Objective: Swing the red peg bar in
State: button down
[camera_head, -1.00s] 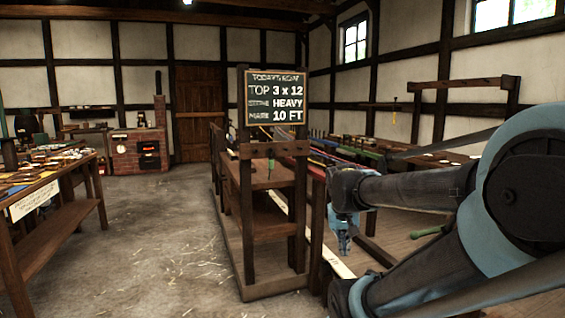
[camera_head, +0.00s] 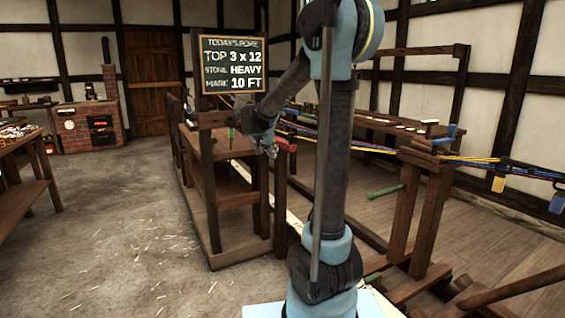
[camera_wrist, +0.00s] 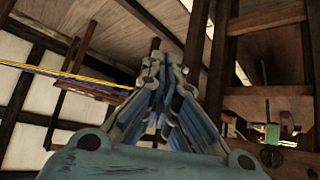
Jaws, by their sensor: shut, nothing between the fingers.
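A short red piece (camera_head: 286,144), which looks like the end of the red peg bar, shows at the right end of the dark wooden stand. The rest of the bar is hidden or hard to tell apart in the head view. My gripper (camera_head: 272,151) is just left of the red piece, pointing down, in front of the stand's top. I cannot tell whether it touches the bar. In the wrist view my gripper (camera_wrist: 160,62) has its fingers together with nothing between them. No red bar can be made out clearly there.
The wooden stand (camera_head: 208,190) carries a chalkboard (camera_head: 232,64). A green-handled tool (camera_head: 231,135) stands on it. Blue and yellow strands (camera_head: 470,160) run across a post at right. Floor at left is open.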

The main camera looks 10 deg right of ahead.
jog(key=shift+m+t, duration=0.3)
jog(key=shift+t, duration=0.1)
jog(key=w, duration=0.1)
jog(key=w+a, duration=0.1)
jog(key=w, duration=0.1)
jog(key=w+a, duration=0.1)
jog(key=shift+w+a, duration=0.2)
jog(key=shift+w, duration=0.2)
